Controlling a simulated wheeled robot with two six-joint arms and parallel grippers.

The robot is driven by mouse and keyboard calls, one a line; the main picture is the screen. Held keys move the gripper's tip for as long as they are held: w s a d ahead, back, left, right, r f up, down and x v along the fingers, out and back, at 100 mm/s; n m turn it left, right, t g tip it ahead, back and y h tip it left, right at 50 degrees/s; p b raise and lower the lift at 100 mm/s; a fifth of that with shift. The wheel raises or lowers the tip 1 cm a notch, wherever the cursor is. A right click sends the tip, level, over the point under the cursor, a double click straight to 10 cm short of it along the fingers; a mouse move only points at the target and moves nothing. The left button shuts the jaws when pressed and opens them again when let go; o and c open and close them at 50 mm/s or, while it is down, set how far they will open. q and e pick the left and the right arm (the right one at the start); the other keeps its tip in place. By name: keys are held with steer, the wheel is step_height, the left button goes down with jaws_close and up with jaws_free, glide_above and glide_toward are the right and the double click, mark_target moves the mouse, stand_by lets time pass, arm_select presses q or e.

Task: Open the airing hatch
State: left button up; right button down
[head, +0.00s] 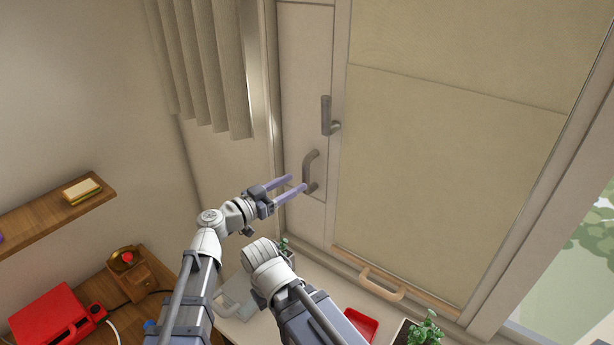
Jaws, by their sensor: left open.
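The airing hatch (303,60) appears to be the narrow, tall cream panel left of the large window blind. It looks shut, flush in its frame. A grey curved pull handle (309,172) sits near its lower end. My left gripper (298,183) is open and reaches in from the left. Its two purple fingers are at the pull handle, one by its upper left side and one by its lower end. I cannot tell whether they touch it or stand in front of it. My right gripper does not show.
A grey lever handle (327,116) sits on the frame right of the hatch. A pleated curtain (205,70) hangs at the left. Below are a wooden rail handle (382,284), a potted plant (425,328) and a red tray (360,323). A shelf (50,215) is at the left.

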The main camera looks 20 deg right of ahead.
mark_target(303, 178)
arm_select(q)
steer(key=shift+x, duration=2.8)
jaws_close()
